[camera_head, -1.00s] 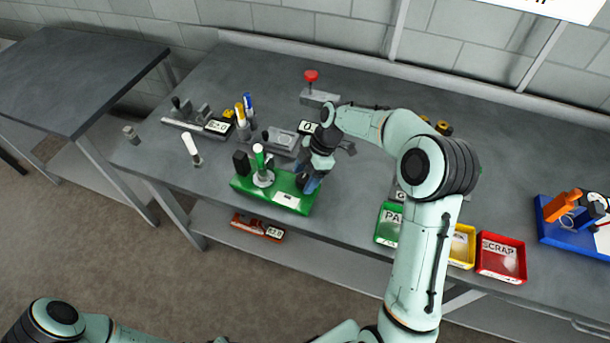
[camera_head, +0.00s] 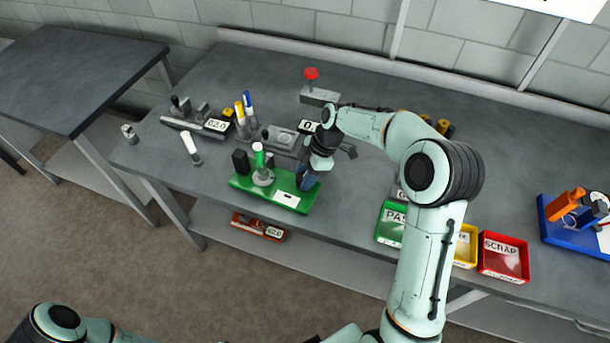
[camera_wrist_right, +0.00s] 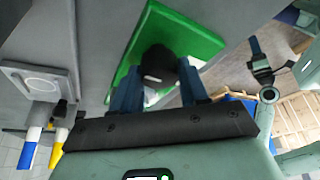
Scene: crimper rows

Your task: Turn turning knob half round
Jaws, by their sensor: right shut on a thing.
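The green base (camera_head: 240,184) stands at the front edge of the workbench. It carries a black block, an upright green-topped handle and a white label. The turning knob (camera_wrist_right: 160,62) is black and round-topped, and shows over the green base in the right wrist view. My right gripper (camera_wrist_right: 158,82) has its blue fingers on either side of the knob and is shut on it. In the head view the right gripper (camera_head: 307,181) is over the right end of the base, and its fingers and wrist hide the knob. My left gripper is out of view.
Behind the base stand yellow and blue markers (camera_head: 243,112) and a grey fixture (camera_head: 281,138). A red-topped device (camera_head: 312,88) stands farther back. Green (camera_head: 388,225), yellow and red (camera_head: 502,258) trays lie to the right. Bare bench lies between the gripper and the trays.

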